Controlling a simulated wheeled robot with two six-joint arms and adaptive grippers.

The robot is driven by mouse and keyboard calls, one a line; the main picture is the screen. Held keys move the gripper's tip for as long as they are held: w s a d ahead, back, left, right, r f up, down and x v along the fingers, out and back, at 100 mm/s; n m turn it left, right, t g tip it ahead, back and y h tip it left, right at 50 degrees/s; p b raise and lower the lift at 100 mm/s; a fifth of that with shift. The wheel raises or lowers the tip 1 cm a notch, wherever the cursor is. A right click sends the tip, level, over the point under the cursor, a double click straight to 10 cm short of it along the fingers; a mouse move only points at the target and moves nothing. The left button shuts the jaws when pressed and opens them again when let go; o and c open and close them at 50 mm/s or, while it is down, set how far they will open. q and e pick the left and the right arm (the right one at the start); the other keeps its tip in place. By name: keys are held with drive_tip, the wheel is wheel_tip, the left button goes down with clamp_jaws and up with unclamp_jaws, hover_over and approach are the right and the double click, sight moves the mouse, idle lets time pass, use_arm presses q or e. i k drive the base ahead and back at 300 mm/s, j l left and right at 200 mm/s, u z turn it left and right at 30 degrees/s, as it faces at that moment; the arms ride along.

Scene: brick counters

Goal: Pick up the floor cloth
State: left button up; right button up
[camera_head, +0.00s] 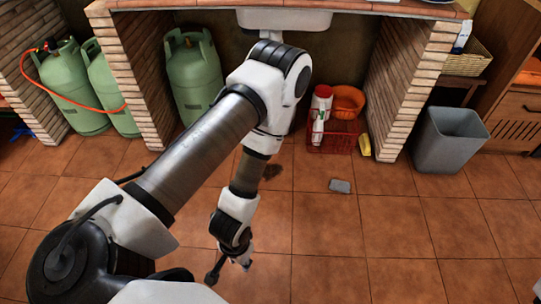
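A small grey flat piece (340,186), which looks like the floor cloth, lies on the tiled floor right of the picture's middle. My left arm reaches in from the left and bends down at the centre. Its gripper (230,272) is to the lower left of the grey piece, well apart from it. Its fingers look spread apart, with nothing seen between them. My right gripper is not in view.
A red crate (330,139) with an orange bowl (348,101) stands under the brick counter. A yellow item (365,144) lies beside it. A grey bin (449,140) stands at right. Green gas cylinders (194,75) are at left. The floor around the grey piece is clear.

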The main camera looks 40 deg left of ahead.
sight(336, 185)
drive_tip(key=i+j+z, duration=0.15)
drive_tip(key=i+j, duration=0.15)
drive_tip(key=i+j+z, duration=0.2)
drive_tip(key=j, duration=0.25)
drive_tip(key=i+j+z, duration=0.15)
drive_tip(key=i+j, duration=0.25)
drive_tip(key=i+j+z, duration=0.2)
drive_tip(key=j, duration=0.3)
